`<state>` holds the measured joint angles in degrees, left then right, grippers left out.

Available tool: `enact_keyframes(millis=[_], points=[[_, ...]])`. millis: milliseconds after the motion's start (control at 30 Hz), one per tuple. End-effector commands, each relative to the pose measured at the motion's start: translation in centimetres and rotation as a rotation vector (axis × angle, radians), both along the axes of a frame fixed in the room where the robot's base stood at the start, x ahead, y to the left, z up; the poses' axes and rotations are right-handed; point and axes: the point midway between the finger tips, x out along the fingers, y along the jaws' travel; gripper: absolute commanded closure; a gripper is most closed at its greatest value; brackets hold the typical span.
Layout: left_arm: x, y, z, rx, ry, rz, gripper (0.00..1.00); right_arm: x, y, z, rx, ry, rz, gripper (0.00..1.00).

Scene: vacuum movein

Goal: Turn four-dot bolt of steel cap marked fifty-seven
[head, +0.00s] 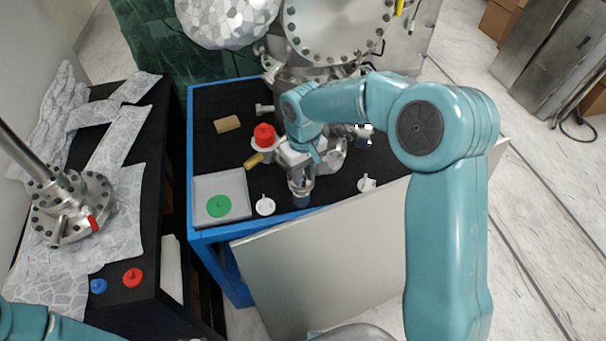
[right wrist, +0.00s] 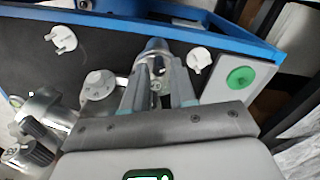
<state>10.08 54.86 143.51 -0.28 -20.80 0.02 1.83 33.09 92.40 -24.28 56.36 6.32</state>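My right gripper (head: 302,178) reaches down near the front edge of the black bench top. In the right wrist view its two fingers (right wrist: 158,75) stand apart. A small steel part (right wrist: 157,69) with a blue-grey end (right wrist: 155,45) shows between and just beyond the fingertips. Whether the fingers touch it cannot be told. In the head view the blue-grey end (head: 301,199) shows below the gripper. No number or dots are readable, so I cannot tell which piece is the cap marked fifty-seven. A teal part of my left arm shows at the lower left; its gripper is out of view.
A grey tray (head: 237,184) with a green cap (head: 219,206) lies left of my gripper. White caps (head: 265,205) (head: 367,184) lie either side. A red cap (head: 264,134) and a wooden block (head: 227,124) are behind. Steel chamber parts (head: 335,30) rise at the back.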

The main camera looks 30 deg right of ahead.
Motion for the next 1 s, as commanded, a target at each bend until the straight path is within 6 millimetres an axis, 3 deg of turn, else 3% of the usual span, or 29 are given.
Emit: enact_keyframes(millis=[167,433,500,533,1000], points=[[0.0,0.0,0.1,0.0,0.0,0.0,0.59,0.1,0.0,-1.3,0.0,0.001,0.001,0.74],[0.0,0.0,0.1,0.0,0.0,0.0,0.59,0.1,0.0,-1.4,0.0,-0.001,0.001,0.74],[0.0,0.0,0.1,0.0,0.0,0.0,0.59,0.1,0.0,-1.4,-0.001,0.0,0.001,0.97],[0.0,0.0,0.1,0.0,0.0,0.0,0.59,0.1,0.0,-1.4,0.0,-0.001,0.001,1.0],[0.0,0.0,-0.8,0.0,0.0,0.0,0.59,0.1,0.0,-1.6,0.0,-0.002,-0.088,1.0]])
